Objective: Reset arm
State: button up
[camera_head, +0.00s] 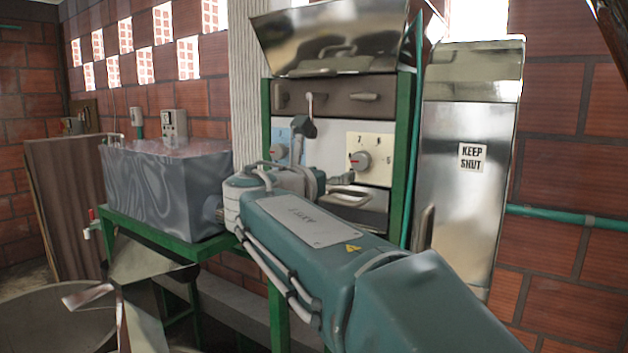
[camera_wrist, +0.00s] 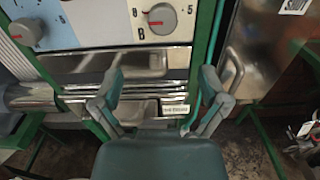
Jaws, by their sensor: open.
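My arm reaches forward from the lower right in the head view, its end in front of a green-framed machine (camera_head: 403,150). In the wrist view my gripper (camera_wrist: 160,78) is open, with its two fingers spread wide and nothing between them. Beyond the fingers are a metal drawer-like front with a handle and a small label (camera_wrist: 175,110). Above them is a grey dial (camera_wrist: 162,18) on a cream panel, which also shows in the head view (camera_head: 359,159). A second dial (camera_wrist: 25,32) sits on a blue panel to the left. Contact with the machine cannot be told.
A tall metal cabinet marked "KEEP SHUT" (camera_head: 470,190) stands at the right. A grey tank (camera_head: 165,195) on a green stand is at the left, with a metal chute (camera_head: 150,262) and round basin (camera_head: 50,320) below. A green pipe (camera_head: 570,217) runs along the brick wall.

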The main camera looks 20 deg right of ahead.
jog(key=s+d+f+m+g+y, duration=0.1)
jog(key=s+f+m+g+y, duration=0.4)
jog(key=s+f+m, duration=0.9)
jog(key=s+a+f+m+y, duration=0.4)
jog(key=s+f+m, duration=0.1)
jog(key=f, duration=0.3)
jog(key=s+a+f+m+y, duration=0.4)
jog(key=s+f+m+y, duration=0.1)
jog(key=s+f, duration=0.3)
jog(key=shift+a+f+m, duration=0.15)
jog(key=shift+f+m, duration=0.2)
jog(key=shift+m, duration=0.45)
